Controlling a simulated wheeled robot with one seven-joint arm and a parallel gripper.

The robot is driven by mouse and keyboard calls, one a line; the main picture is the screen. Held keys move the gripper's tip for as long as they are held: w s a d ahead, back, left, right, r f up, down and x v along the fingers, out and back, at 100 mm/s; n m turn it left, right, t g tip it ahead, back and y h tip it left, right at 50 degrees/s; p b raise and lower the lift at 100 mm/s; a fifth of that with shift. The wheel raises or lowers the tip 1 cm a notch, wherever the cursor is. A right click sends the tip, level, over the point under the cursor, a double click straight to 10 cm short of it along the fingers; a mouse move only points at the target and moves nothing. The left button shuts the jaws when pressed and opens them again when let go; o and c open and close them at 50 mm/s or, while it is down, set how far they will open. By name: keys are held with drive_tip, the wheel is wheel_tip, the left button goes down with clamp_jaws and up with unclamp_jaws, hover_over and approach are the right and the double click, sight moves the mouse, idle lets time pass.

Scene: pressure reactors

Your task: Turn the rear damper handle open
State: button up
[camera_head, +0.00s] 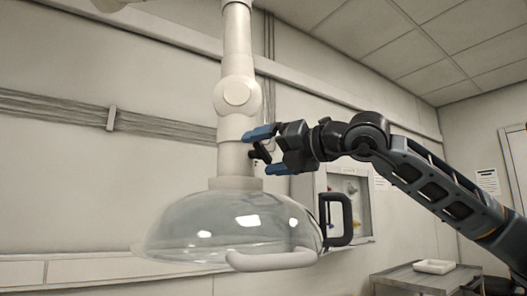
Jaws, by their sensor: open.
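A white jointed extraction arm (234,100) hangs down to a clear dome hood (215,225). A small dark piece (257,153), which looks like the damper handle, sticks out from the right side of the white tube just above the hood. My gripper (262,151) comes in from the right with its blue-tipped fingers apart, one above and one below this piece. I cannot tell whether the fingers touch it. The handle's angle is hard to make out, as the gripper partly hides it.
The hood has a pale grip bar (272,261) at its front and a black loop handle (347,220) at its right, below my gripper. A metal table (425,279) with a white tray (435,266) stands at lower right.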

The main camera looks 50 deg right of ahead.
drive_tip(key=shift+w, duration=0.45)
drive_tip(key=shift+c, duration=0.2)
drive_tip(key=shift+f, duration=0.1)
drive_tip(key=c, duration=0.9)
